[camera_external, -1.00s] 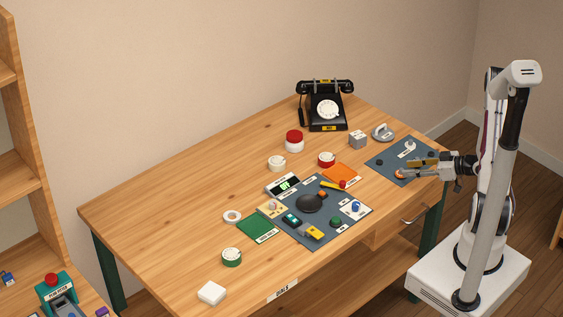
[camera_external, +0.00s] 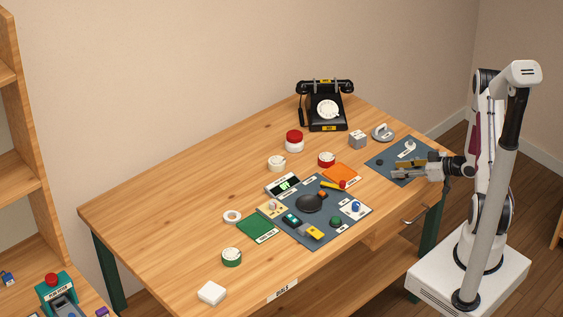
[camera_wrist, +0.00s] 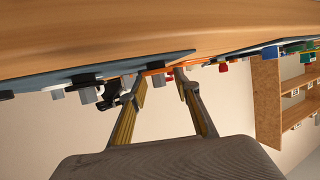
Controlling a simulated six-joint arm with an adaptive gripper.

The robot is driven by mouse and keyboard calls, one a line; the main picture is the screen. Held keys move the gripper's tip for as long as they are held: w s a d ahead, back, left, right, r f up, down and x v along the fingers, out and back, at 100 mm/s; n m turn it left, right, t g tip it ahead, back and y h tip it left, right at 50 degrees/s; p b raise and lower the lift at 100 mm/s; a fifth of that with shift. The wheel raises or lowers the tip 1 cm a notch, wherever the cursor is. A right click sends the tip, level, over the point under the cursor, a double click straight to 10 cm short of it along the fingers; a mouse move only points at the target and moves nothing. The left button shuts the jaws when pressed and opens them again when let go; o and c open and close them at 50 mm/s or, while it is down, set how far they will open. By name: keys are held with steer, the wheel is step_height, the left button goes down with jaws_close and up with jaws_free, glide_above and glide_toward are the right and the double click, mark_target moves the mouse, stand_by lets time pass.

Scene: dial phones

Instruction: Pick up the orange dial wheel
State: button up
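My gripper (camera_external: 397,174) is low over the front part of the small blue-grey mat (camera_external: 380,162) at the right end of the table. Its fingers point left across the mat. In the wrist view my gripper (camera_wrist: 158,83) is open, with a clear gap and nothing visibly held between the fingertips. I cannot make out the orange dial wheel now; the fingers cover the spot where a small orange round thing showed earlier. An orange strip (camera_wrist: 158,71) shows edge-on beyond the fingertips in the wrist view; I cannot tell whether it is the wheel or the orange pad.
A white-grey piece (camera_external: 409,146) stands on the same mat. A grey metal thing (camera_external: 383,133) and a grey cube (camera_external: 358,139) stand behind it. The orange pad (camera_external: 340,173) and the large crowded mat (camera_external: 327,229) lie to the left. A black dial phone (camera_external: 326,106) stands at the back.

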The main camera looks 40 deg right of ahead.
jaws_close()
steer(key=shift+r, duration=5)
